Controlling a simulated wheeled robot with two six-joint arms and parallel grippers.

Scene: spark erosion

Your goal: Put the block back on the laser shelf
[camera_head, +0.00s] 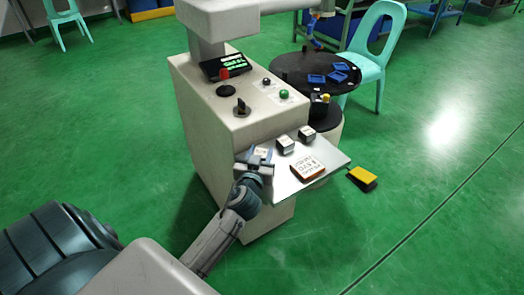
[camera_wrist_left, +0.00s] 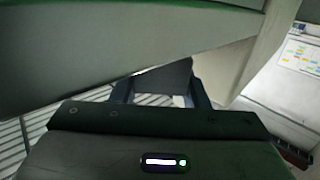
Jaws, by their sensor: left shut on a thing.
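The laser shelf (camera_head: 331,158) is the pale plate on the side of the beige machine. My left gripper (camera_head: 258,158) is at the shelf's left end, close to the machine's front. It is shut on a small block (camera_head: 262,153), mostly hidden by the fingers. In the left wrist view, a dark face of the block (camera_wrist_left: 165,77) shows between the fingers of my left gripper (camera_wrist_left: 160,88). I cannot tell whether the block touches the shelf. My right gripper is not in view.
Two similar blocks, a nearer one (camera_head: 285,144) and a farther one (camera_head: 307,133), stand on the shelf. A brown-edged label plate (camera_head: 307,169) lies near its front. The beige machine (camera_head: 212,139) rises beside it. A yellow-black pedal (camera_head: 362,178) is on the floor.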

